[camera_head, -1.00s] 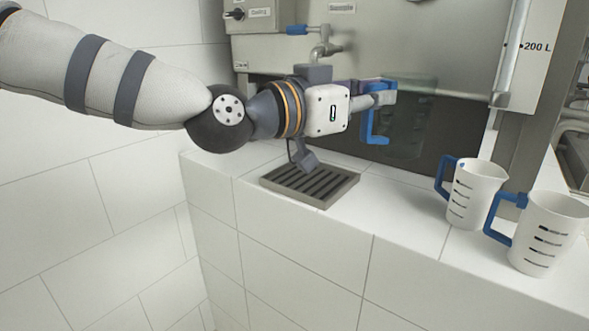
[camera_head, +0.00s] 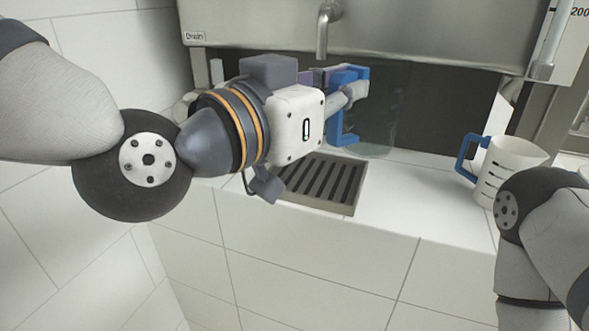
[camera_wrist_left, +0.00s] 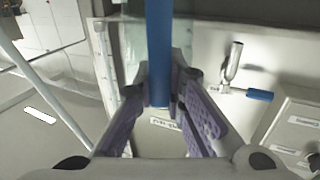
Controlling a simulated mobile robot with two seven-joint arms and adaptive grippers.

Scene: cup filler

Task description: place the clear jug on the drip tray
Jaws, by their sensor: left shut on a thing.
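My left gripper (camera_head: 335,92) is shut on the blue handle (camera_head: 346,132) of the clear jug (camera_head: 378,125). The jug is see-through and hard to make out against the dark panel behind it. It appears upright, above and to the right of the drip tray (camera_head: 358,196). In the left wrist view the blue handle (camera_wrist_left: 159,55) runs between the purple finger pads. The drip tray is a grey slotted tray on the white tiled ledge, partly hidden by my left gripper. My right arm shows at the lower right, but its gripper is out of view.
A metal spout (camera_head: 325,30) hangs from the steel tank above the tray. A white jug (camera_head: 508,165) with a blue handle stands on the ledge at the right, partly behind my right arm. The ledge (camera_head: 420,205) between the tray and that jug is clear.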

